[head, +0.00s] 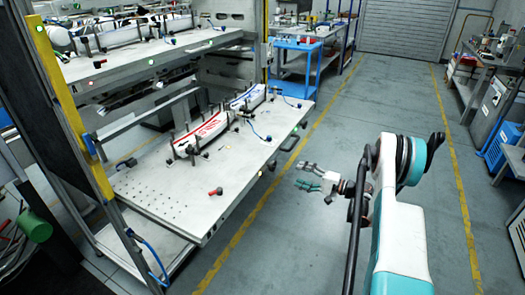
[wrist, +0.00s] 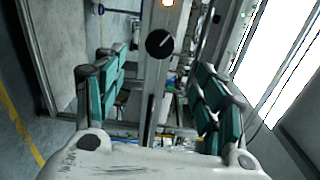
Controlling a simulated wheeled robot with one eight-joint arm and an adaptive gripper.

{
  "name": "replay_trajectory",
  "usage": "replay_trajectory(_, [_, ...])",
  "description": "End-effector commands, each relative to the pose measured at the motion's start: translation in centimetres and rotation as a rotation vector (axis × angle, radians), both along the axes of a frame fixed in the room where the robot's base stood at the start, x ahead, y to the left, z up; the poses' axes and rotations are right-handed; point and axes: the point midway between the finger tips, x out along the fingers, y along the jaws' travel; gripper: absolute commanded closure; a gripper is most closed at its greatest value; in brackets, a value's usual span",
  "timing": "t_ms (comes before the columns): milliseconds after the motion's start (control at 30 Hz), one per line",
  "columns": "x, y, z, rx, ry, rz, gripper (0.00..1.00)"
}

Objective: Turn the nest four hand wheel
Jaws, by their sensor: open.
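A round black hand wheel (wrist: 160,43) with a pale line on its face shows in the wrist view, on a grey upright strip. No number is readable, so I cannot tell whether it belongs to nest four. My gripper (head: 312,178) hangs over the aisle, right of the workbench (head: 150,192) in the head view, clear of its edge. In the wrist view my gripper (wrist: 166,88) is open, with green-padded fingers wide apart and nothing between them. The wheel appears beyond the fingertips, between them and slightly above, not touched.
A red-lettered white part (head: 205,131) and a blue-marked one (head: 248,97) sit in fixtures on the bench. A red-handled item (head: 215,192) lies nearer its edge. A yellow post (head: 70,105) stands at left. A blue cart (head: 295,65) stands behind. The aisle floor is clear.

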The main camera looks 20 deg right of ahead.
Motion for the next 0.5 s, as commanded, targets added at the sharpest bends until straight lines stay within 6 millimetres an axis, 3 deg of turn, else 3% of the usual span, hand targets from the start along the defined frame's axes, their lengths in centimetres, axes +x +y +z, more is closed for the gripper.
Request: replay_trajectory(500, [-0.06, -0.05, 0.06, -0.044, -0.035, 0.000, 0.36])
